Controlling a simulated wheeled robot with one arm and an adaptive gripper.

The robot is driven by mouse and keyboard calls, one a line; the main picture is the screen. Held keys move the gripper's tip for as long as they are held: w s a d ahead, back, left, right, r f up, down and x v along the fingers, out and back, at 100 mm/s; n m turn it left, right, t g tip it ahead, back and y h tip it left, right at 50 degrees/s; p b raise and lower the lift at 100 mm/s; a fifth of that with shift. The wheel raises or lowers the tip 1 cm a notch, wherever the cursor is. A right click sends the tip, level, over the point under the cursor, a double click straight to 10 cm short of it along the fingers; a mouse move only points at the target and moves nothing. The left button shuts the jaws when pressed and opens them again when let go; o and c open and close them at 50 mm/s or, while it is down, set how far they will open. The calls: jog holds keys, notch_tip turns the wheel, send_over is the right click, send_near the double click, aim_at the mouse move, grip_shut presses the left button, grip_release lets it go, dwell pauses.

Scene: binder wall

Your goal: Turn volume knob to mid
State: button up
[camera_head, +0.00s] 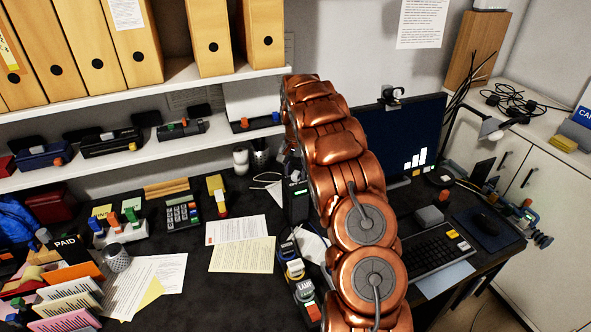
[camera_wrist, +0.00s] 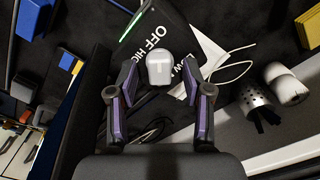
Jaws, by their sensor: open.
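In the wrist view, a light grey rounded knob (camera_wrist: 159,68) stands on a black panel (camera_wrist: 152,30) with white lettering that reads OFF, HIGH and part of LOW. My gripper (camera_wrist: 159,80) is open, with one finger on each side of the knob. Small gaps seem to remain, and I cannot tell whether either finger touches it. The knob's pointer direction is not clear. In the head view, a dark device with a green display (camera_head: 298,191) stands left of my copper arm.
A white cable (camera_wrist: 228,68) lies right of the knob. A mesh cup (camera_wrist: 256,104) and a white roll (camera_wrist: 287,84) are further right. A monitor (camera_head: 410,130) and keyboard (camera_head: 432,252) stand right of my arm.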

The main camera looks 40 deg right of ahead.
grip_shut()
dwell(0.4)
